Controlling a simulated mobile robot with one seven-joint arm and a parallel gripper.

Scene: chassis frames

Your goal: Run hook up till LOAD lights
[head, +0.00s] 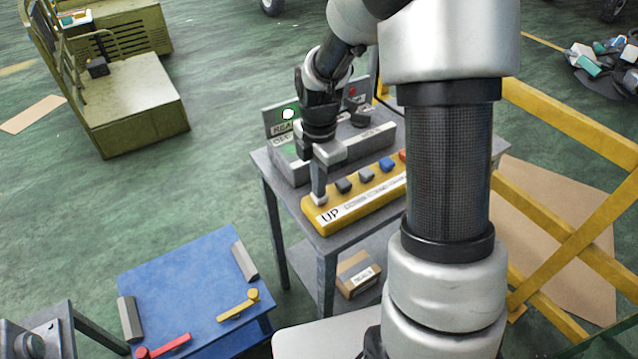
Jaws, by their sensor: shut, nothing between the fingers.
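A yellow control pendant (345,211) lies on the grey metal table, with a white UP label at its left end and a row of grey, blue and red buttons. My gripper (318,196) is shut and empty, pointing down at the pendant's left end, just by the UP label. It covers the button there, and I cannot tell whether the tips press it. Behind is a grey box with an upright panel. A round lamp (288,114) on the panel glows whitish green above a partly hidden label starting "REA". A small dark red lamp (351,91) is at the right. No hook shows.
My arm hides the table's right part. A blue table (195,285) with red and yellow levers stands at front left. A cardboard box (357,275) sits on the lower shelf. Yellow railing (570,130) is at right, a green machine (135,105) at back left. Green floor lies between.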

